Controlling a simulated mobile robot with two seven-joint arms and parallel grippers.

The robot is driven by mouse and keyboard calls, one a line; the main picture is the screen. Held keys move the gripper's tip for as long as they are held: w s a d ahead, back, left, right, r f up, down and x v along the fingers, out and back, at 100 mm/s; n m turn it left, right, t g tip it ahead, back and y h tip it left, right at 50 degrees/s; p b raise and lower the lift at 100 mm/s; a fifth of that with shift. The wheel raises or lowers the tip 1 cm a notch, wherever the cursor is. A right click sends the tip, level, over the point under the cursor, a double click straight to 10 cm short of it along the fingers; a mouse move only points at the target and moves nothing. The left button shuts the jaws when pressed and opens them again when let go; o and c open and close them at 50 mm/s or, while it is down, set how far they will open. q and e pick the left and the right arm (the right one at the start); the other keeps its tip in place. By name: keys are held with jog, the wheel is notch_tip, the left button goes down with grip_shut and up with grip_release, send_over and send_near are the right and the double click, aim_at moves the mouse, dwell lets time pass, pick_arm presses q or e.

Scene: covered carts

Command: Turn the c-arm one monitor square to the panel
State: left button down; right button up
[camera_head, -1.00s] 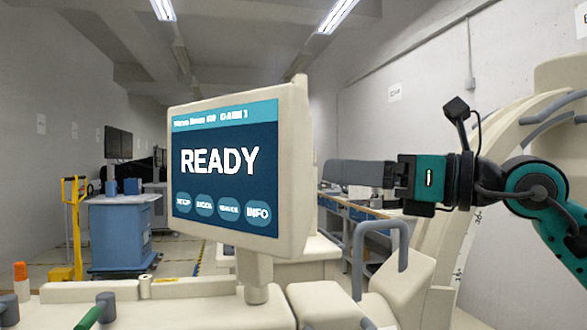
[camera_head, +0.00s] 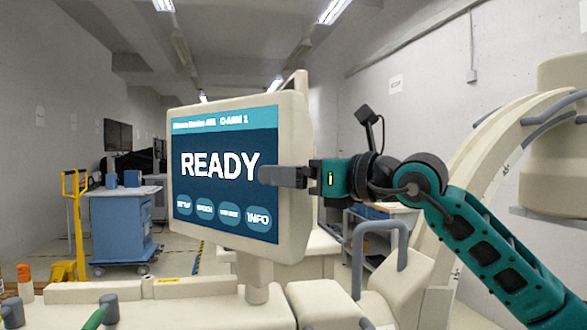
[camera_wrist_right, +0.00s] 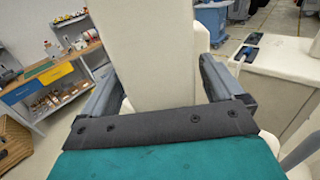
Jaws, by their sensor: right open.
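The c-arm one monitor (camera_head: 230,150) is a cream box with a blue READY screen on a short post (camera_head: 256,278). It stands upright and is turned, its right edge nearer me and its screen angled to the left. My right gripper (camera_head: 275,176) is at that right edge, one finger across the front of the screen. In the right wrist view, its open fingers lie on both sides of the cream monitor casing (camera_wrist_right: 150,50). The rear finger is hidden in the head view, and contact cannot be told. My left gripper is out of view.
A cream deck (camera_head: 190,312) with grey and green handles lies below the monitor. A grey handle (camera_head: 380,228) and the curved c-arm (camera_head: 500,140) stand to the right. A blue cart (camera_head: 120,225) and a yellow pallet truck (camera_head: 76,220) are behind left.

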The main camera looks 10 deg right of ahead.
jog(key=shift+c, duration=0.3)
jog(key=shift+w, duration=0.1)
jog(key=c, duration=1.4)
